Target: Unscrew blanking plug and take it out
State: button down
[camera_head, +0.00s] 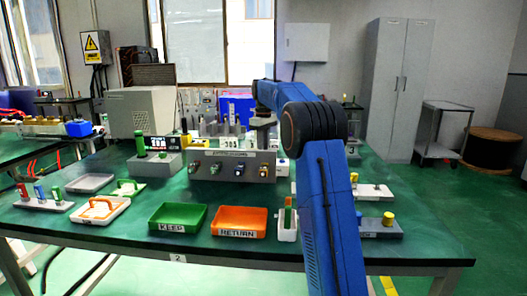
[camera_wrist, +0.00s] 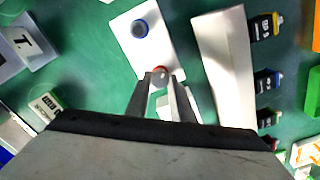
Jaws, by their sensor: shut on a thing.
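In the wrist view my gripper (camera_wrist: 161,80) is shut on a small round piece with a red edge (camera_wrist: 160,71), at the lower end of a white block (camera_wrist: 150,55). I take this piece to be the blanking plug, but its shape is mostly hidden by the fingers. I cannot tell whether it is still seated in the block. A blue-rimmed round cap (camera_wrist: 140,28) sits apart on the same block. In the head view my gripper (camera_head: 262,134) hangs behind the grey connector panel (camera_head: 231,158), its fingertips hidden.
The panel carries several coloured connectors beside my gripper. A green KEEP tray (camera_head: 177,228) and an orange RETURN tray (camera_head: 239,231) stand empty at the table's front. A grey microwave-like unit (camera_head: 142,112) stands back left. Small fixtures stand on both sides.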

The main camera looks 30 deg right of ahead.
jog(key=shift+n, duration=1.1)
jog(key=c, duration=1.5)
grip_release()
notch_tip(320, 180, up, 12)
jog(key=shift+r, duration=0.1)
